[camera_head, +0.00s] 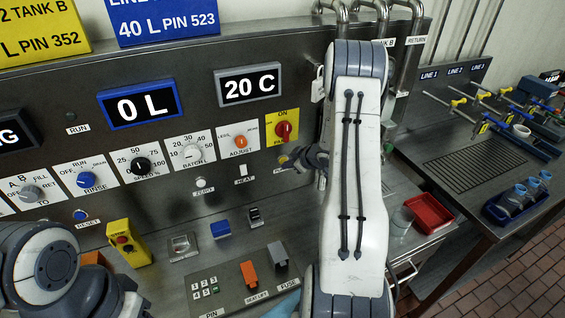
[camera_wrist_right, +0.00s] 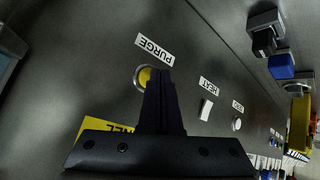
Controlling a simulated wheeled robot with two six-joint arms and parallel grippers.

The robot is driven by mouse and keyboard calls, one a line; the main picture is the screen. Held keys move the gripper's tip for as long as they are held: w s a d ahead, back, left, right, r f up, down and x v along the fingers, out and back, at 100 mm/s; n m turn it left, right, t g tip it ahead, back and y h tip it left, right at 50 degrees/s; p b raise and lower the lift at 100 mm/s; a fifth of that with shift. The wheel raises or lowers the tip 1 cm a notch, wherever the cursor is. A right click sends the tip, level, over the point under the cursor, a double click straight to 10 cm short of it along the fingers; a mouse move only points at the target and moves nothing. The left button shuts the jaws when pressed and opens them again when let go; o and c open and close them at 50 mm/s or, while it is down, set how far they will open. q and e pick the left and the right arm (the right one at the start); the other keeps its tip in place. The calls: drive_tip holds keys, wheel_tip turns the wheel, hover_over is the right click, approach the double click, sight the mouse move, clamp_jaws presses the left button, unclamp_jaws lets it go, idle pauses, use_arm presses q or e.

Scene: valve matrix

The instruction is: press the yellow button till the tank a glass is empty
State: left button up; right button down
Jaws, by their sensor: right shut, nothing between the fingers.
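The yellow button (camera_wrist_right: 143,75) sits in a round metal ring on the steel panel, beside a PURGE label, in the right wrist view. My right gripper (camera_wrist_right: 160,76) is shut and empty, its fingertips overlapping the button's right side; I cannot tell whether they press it. In the head view my right gripper (camera_head: 289,160) is at the panel below the yellow plate with the red knob, partly hidden by my arm. I cannot make out a tank A glass in either view. My left arm shows at the lower left, but its fingers do not.
The blue-framed display (camera_head: 140,104) reads 0 L and the grey one (camera_head: 248,84) 20 C. Knobs line the panel around a red knob (camera_head: 284,130). An orange switch (camera_head: 250,274) and a yellow box (camera_head: 128,242) stand on the console. A red tray (camera_head: 430,214) lies right of my arm.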

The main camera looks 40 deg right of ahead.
drive_tip(key=shift+s+a, duration=0.1)
drive_tip(key=shift+s, duration=0.35)
drive_tip(key=shift+s, duration=0.1)
drive_tip(key=s, duration=0.2)
drive_tip(key=s+a+b, duration=0.1)
drive_tip(key=s, duration=0.1)
drive_tip(key=shift+s+a, duration=0.1)
drive_tip(key=shift+s, duration=0.25)
idle(0.6)
